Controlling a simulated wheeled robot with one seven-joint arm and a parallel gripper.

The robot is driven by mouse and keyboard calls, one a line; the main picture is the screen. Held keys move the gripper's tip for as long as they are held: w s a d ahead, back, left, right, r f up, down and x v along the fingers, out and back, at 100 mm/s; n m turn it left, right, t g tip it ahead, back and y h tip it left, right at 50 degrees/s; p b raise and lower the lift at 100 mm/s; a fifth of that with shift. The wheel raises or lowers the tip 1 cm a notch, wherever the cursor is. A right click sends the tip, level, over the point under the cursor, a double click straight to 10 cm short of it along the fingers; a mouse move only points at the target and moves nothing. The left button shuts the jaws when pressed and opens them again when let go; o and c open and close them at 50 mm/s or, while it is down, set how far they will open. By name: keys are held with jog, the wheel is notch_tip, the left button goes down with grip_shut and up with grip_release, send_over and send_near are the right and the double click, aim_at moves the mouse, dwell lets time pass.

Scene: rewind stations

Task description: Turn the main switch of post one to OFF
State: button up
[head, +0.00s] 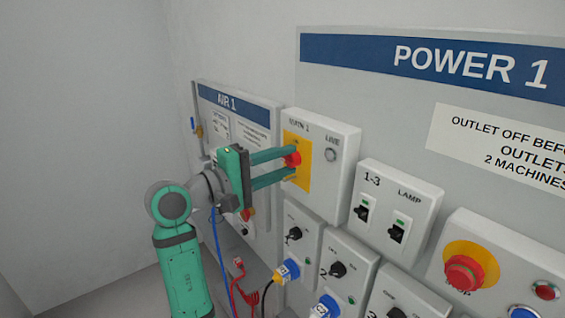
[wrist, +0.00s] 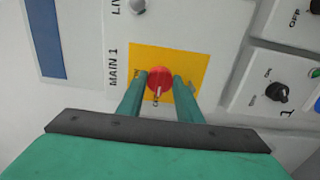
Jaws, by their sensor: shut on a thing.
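The main switch is a red round knob (head: 293,159) on a yellow plate (head: 303,178) on the box labelled MAIN 1 (head: 338,147). In the wrist view the red knob (wrist: 159,80) sits between my two green fingers, with a light mark on its lower part. My gripper (head: 292,164) reaches it from the left, one finger above and one below. It is shut on the knob; the wrist view also shows my gripper (wrist: 160,83) there. The fingers partly cover the small lettering on the plate, so I cannot read the knob's setting for certain.
The LIVE lamp (head: 331,155) looks grey. A breaker box (head: 397,206) and an emergency stop button (head: 464,273) lie to the right. Outlet boxes with black knobs (head: 294,234) and plugged cables are below. The AIR 1 panel (head: 239,118) stands behind my arm.

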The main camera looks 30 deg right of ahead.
jog(key=shift+w+a, duration=0.1)
dwell(0.3)
jog(key=o, duration=1)
jog(key=shift+o, duration=0.2)
jog(key=shift+s+d+f, duration=0.1)
jog(key=shift+s+d, duration=0.1)
